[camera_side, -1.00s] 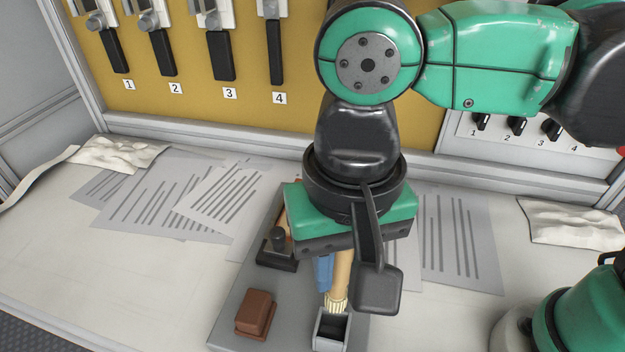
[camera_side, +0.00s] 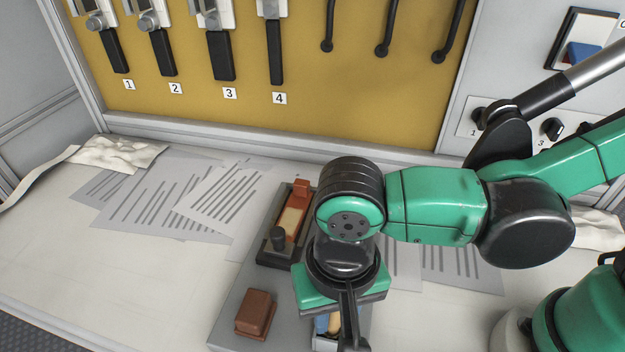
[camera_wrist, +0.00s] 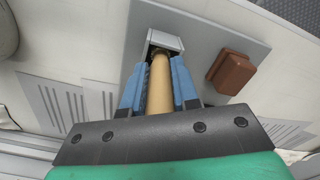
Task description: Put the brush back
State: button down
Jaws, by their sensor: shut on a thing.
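The brush (camera_wrist: 160,88) has a tan round handle and stands between the blue fingers of my gripper (camera_wrist: 160,85) in the wrist view. My gripper is shut on the handle. The brush's far end is inside the mouth of a small grey square holder (camera_wrist: 157,40); its bristles are hidden there. In the side view my gripper (camera_side: 334,325) is low over the front right of the grey base plate (camera_side: 228,318), and my wrist covers most of the brush and the holder.
A brown block (camera_side: 255,313) sits on the plate left of the holder. A dark tray (camera_side: 278,250) with an orange-and-tan piece and a black knob lies behind it. Printed sheets (camera_side: 160,200) cover the table at the back left. Numbered black-handled switches (camera_side: 220,55) line the wall.

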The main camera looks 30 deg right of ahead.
jog(key=shift+f, duration=0.15)
jog(key=c, duration=0.7)
grip_release()
jog(key=shift+o, duration=0.2)
notch_tip(320, 180, up, 12)
jog(key=shift+f, duration=0.1)
jog(key=shift+w+d, duration=0.1)
jog(key=w+d+f+n+t, duration=0.1)
jog(key=w+d+f+t, duration=0.1)
jog(key=d, duration=0.8)
jog(key=w+d+f+n+t, duration=0.2)
jog(key=w+d+t, duration=0.3)
jog(key=d, duration=0.6)
jog(key=shift+w+f+n, duration=0.3)
jog(key=shift+w+f, duration=0.2)
jog(key=shift+w, duration=0.25)
